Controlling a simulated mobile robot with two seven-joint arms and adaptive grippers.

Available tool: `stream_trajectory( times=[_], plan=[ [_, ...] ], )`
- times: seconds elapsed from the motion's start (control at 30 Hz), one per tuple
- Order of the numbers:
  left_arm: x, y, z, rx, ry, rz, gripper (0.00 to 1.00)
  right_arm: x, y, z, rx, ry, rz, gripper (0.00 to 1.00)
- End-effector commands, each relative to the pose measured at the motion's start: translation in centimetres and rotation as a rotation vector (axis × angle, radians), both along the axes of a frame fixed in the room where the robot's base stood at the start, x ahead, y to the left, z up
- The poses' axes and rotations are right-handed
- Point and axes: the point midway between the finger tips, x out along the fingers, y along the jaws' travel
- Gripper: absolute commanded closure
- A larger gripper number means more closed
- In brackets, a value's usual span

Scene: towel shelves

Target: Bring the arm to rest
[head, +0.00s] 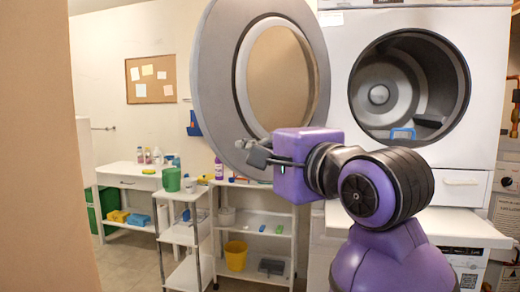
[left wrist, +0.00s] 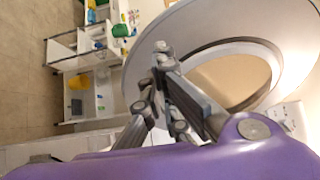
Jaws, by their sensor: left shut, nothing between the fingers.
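My purple arm rises from the lower right of the head view. Its left gripper (head: 250,150) points left, in front of the lower part of the round grey dryer door (head: 222,75). The gripper is shut and empty; its grey fingers also show in the left wrist view (left wrist: 152,78), with the door (left wrist: 245,25) behind and to the right. I cannot tell whether the fingers touch the door. The door stands swung open to the left of the white dryer (head: 345,60). A small blue item (head: 403,134) lies at the drum opening. My right gripper is not in view.
A white shelf unit (head: 293,235) with a yellow bucket (head: 235,256) stands behind the gripper. A white cart (head: 185,235) with a green container (head: 171,179) is left of it. A white table (head: 125,178) stands further back. A beige wall edge (head: 35,150) fills the left side.

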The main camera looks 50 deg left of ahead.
Motion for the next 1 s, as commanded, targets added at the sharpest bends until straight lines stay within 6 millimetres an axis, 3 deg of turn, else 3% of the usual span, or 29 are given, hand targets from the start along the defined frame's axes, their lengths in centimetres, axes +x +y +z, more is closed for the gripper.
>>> stream_trajectory(
  times=[0.27, 0.67, 0.77, 0.87, 1.0],
  plan=[
    [-2.7, -3.0, -0.1, -0.001, 0.0, -0.001, 1.0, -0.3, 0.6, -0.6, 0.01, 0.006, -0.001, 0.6],
    [-3.2, -3.3, 0.1, 0.01, 0.024, 0.002, 1.0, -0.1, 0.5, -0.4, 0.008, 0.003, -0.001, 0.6],
    [-3.9, -3.2, 1.8, 0.104, 0.102, 0.039, 1.0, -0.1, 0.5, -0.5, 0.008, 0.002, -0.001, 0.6],
    [-5.7, -3.6, 5.0, 0.261, 0.234, 0.152, 1.0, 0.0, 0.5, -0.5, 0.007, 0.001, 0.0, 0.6],
    [-7.9, -5.9, 9.7, 0.512, 0.481, 0.381, 1.0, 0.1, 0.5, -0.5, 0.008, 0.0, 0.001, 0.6]
  ],
)
